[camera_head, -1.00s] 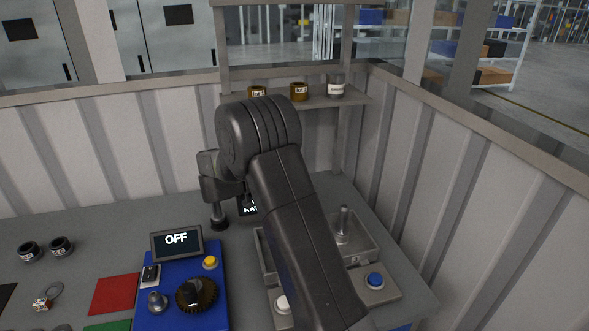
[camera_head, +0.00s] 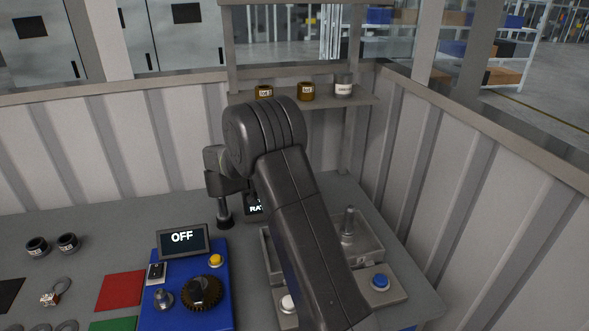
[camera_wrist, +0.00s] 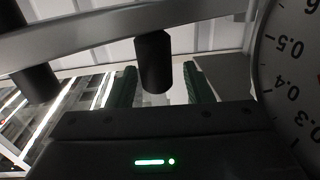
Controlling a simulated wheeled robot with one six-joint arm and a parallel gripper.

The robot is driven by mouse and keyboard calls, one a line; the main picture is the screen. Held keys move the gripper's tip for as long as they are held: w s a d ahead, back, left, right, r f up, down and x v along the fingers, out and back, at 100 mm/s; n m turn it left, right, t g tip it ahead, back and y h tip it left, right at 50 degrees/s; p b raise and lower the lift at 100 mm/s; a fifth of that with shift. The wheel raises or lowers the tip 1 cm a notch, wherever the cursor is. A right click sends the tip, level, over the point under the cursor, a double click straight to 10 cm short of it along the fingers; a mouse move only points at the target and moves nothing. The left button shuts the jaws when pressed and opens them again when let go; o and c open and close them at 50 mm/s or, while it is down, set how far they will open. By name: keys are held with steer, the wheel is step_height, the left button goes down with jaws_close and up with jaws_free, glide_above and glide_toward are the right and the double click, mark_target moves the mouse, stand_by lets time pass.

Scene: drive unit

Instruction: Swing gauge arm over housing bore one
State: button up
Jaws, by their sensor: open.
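In the wrist view, my gripper (camera_wrist: 160,68) is open, with one green-padded finger on each side of a black cylindrical knob (camera_wrist: 154,62). The knob hangs from a grey bar (camera_wrist: 90,35) that crosses the picture, apparently the gauge arm. I cannot tell whether either finger touches the knob. A white gauge dial (camera_wrist: 295,75) with black numbers fills the right edge. Another black cylinder (camera_wrist: 34,85) is at the left. In the head view my own arm hides the fingers and most of the gauge. I cannot make out housing bore one.
A blue board (camera_head: 190,315) carries a screen reading OFF (camera_head: 182,238), a yellow button (camera_head: 215,260) and a dark gear (camera_head: 202,293). A grey tray (camera_head: 372,250) with an upright post and a blue button (camera_head: 380,282) are right of my arm. Corrugated walls close the back and right.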

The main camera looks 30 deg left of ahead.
steer(key=shift+s+a+f, duration=0.15)
steer(key=shift+s+a, duration=0.15)
steer(key=shift+s, duration=0.05)
steer(key=b+v, duration=0.3)
steer(key=v, duration=0.9)
steer(key=shift+s+a, duration=0.3)
steer(key=shift+w, duration=0.1)
steer(key=p+x, duration=0.3)
steer(key=x, duration=1)
steer(key=shift+w+d, duration=0.15)
steer(key=shift+d, duration=0.2)
